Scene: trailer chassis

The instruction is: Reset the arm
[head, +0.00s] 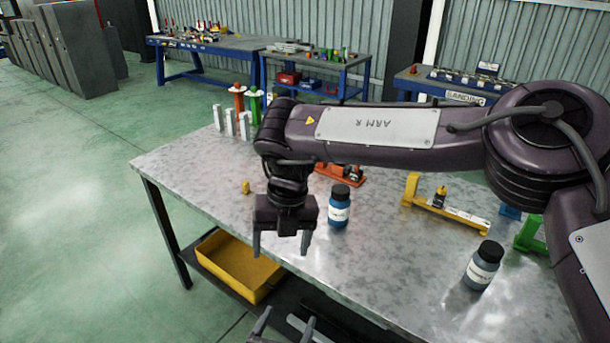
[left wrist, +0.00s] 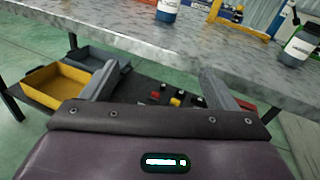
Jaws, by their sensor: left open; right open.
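My right arm reaches across the head view from the right. Its gripper (head: 281,246) points down, open and empty, above the front part of the metal table (head: 190,172). My left gripper (head: 287,325) is low at the bottom edge of the head view, in front of the table. In the left wrist view the left gripper (left wrist: 158,78) is open, its two fingers spread with nothing between them, below the table's front edge. Most of the left arm is out of view.
Two dark bottles with white labels (head: 340,207) (head: 482,266) stand on the table. A yellow bracket (head: 445,208), an orange part (head: 342,174) and a small yellow piece (head: 246,187) are also there. A yellow bin (head: 238,267) sits on the lower shelf.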

